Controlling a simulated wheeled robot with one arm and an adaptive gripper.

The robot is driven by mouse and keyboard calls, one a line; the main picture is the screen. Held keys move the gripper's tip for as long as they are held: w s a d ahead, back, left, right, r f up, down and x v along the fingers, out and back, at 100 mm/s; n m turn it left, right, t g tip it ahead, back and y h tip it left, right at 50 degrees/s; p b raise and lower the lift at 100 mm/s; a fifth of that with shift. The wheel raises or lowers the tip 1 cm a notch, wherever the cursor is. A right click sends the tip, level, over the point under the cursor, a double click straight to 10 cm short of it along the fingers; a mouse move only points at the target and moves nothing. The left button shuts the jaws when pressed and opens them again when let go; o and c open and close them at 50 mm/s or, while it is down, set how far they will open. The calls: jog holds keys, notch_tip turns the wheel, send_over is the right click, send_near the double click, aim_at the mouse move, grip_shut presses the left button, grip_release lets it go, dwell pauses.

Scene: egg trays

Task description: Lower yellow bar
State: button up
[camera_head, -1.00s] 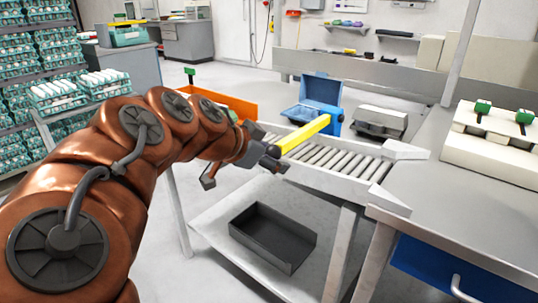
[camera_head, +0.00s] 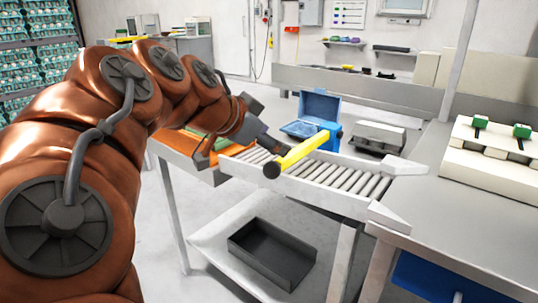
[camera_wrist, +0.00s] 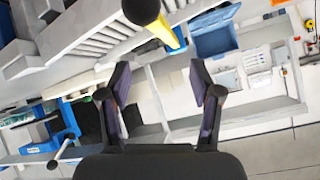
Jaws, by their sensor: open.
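The yellow bar (camera_head: 303,150) with a round black end knob (camera_head: 271,169) reaches out over the roller conveyor (camera_head: 345,178) in the head view. Its far end is by the blue open box (camera_head: 316,112). In the wrist view the yellow bar (camera_wrist: 166,32) and its black knob (camera_wrist: 141,10) show at the top, beyond my fingers. My gripper (camera_wrist: 160,82) is open and empty, with a clear gap between its two fingers. In the head view it is just left of and behind the bar's knob, apart from it, partly hidden by my wrist.
An orange bin (camera_head: 176,142) stands left of the conveyor, beneath my arm. A grey device (camera_head: 377,136) stands behind the conveyor. A dark tray (camera_head: 271,255) lies on the lower shelf. A steel table (camera_head: 470,225) with a white, green-knobbed unit (camera_head: 495,150) is at right.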

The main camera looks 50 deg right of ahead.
jog(key=shift+r, duration=1.15)
